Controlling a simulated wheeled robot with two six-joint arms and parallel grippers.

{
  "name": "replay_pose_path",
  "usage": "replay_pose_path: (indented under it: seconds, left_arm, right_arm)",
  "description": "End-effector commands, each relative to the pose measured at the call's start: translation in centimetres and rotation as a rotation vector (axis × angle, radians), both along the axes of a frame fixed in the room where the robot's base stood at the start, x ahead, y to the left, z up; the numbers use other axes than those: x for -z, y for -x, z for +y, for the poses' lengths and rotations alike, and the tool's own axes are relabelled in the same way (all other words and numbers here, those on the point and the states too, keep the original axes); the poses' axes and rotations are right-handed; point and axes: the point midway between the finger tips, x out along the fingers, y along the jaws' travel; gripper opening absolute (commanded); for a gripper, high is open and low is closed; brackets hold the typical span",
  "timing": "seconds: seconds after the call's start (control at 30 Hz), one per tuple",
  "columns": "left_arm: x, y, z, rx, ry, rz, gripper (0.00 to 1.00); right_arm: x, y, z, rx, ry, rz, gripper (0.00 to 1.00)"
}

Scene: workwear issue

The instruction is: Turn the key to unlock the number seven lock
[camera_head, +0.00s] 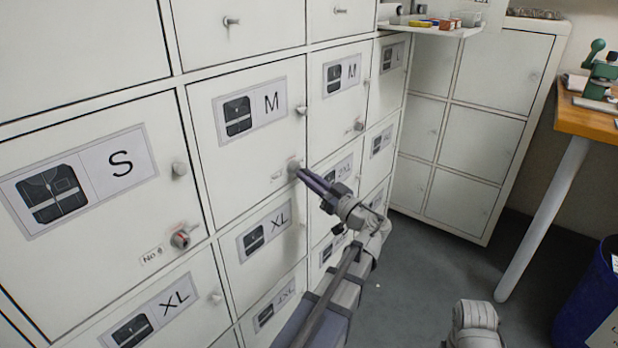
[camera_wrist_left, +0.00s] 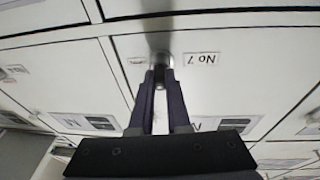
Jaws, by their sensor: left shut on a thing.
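The number seven lock (camera_head: 293,160) is a small round metal lock on the right edge of the white M locker door (camera_head: 240,165). It also shows in the left wrist view (camera_wrist_left: 160,58), beside an upside-down "No 7" label (camera_wrist_left: 201,59). My left gripper (camera_head: 298,171) is at the lock, its two dark fingers shut on the key (camera_wrist_left: 160,78). The fingers hide most of the key, and I cannot tell how far it is turned. My right gripper is not in view.
Another lock with a red ring (camera_head: 180,237), by a "No 8" label (camera_head: 151,256), is on the S door at left. A round knob (camera_head: 301,110) sits above lock seven. A wooden workbench (camera_head: 590,122) and a blue bin (camera_head: 592,295) stand at right. Grey floor (camera_head: 420,270) between is clear.

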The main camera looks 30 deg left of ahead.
Motion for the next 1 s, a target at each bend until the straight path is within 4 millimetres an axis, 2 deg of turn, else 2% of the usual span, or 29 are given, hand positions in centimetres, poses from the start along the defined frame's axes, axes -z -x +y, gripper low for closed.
replay_pose_path:
  seconds: [0.4,0.43,0.73,0.9,1.0]
  left_arm:
    - [-0.06,-0.09,0.4,-0.004,0.008,-0.092,0.0]
    - [-0.06,-0.09,0.4,-0.004,0.008,-0.092,0.16]
    - [-0.04,-0.06,0.27,-0.002,0.009,-0.092,0.5]
    - [-0.04,-0.06,0.22,-0.001,0.009,-0.091,0.5]
    - [-0.04,-0.06,0.2,-0.001,0.009,-0.091,0.6]
  right_arm:
    - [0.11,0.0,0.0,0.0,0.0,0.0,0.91]
    - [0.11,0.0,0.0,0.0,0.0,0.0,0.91]
    - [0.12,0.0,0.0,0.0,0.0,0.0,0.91]
    - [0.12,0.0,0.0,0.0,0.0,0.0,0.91]
    - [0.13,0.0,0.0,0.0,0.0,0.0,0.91]
